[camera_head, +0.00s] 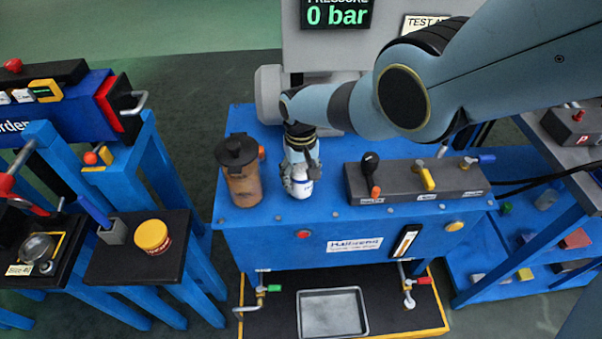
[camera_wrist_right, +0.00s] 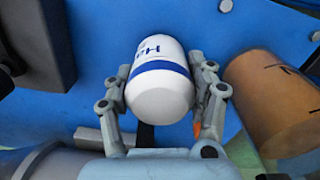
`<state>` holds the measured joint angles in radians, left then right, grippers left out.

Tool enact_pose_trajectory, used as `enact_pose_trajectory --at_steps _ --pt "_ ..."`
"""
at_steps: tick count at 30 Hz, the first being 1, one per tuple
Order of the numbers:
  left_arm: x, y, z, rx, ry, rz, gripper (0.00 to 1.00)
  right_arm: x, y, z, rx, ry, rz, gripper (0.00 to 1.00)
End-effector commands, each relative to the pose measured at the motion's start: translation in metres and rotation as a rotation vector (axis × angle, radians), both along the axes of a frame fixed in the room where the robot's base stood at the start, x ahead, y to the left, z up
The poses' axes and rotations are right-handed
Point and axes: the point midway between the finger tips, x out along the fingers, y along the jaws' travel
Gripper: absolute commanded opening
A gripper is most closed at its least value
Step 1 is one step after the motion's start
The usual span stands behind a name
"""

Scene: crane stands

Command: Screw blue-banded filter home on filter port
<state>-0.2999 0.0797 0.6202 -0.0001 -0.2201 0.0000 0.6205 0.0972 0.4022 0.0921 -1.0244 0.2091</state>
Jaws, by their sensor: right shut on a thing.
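The blue-banded filter (camera_wrist_right: 160,88) is a white canister with a blue stripe. In the right wrist view it sits between both fingers of my right gripper (camera_wrist_right: 162,105), which is shut on it. In the head view the white filter (camera_head: 301,186) stands roughly upright at the blue bench top, with my right gripper (camera_head: 300,172) around it. The filter port is hidden, and I cannot tell whether the filter touches it. My left gripper is not in view.
A brown canister with a black lid (camera_head: 241,175) stands close left of the filter. A grey valve block (camera_head: 400,192) with levers lies to the right on the blue bench (camera_head: 260,222). A metal tray (camera_head: 332,312) lies below. A display (camera_head: 337,14) reads 0 bar.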

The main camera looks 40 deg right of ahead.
Motion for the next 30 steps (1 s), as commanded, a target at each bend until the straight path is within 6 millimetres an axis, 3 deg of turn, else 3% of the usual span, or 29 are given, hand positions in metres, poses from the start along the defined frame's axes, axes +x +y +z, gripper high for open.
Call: enact_pose_trajectory --at_steps 7,19,27,30 --pt "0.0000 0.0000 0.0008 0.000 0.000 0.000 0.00 -0.0009 0.0002 -0.0004 0.000 0.003 -0.344 0.12" --pt "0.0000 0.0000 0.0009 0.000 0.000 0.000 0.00 -0.0010 0.0002 -0.0007 0.000 0.002 -0.440 0.12" --pt "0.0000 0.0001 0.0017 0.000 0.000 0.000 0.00 -0.0008 0.0002 -0.0008 0.000 0.002 -0.804 0.12" --pt "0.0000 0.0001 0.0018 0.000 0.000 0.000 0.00 -0.0009 0.0003 -0.0010 0.000 0.002 -0.863 0.12"
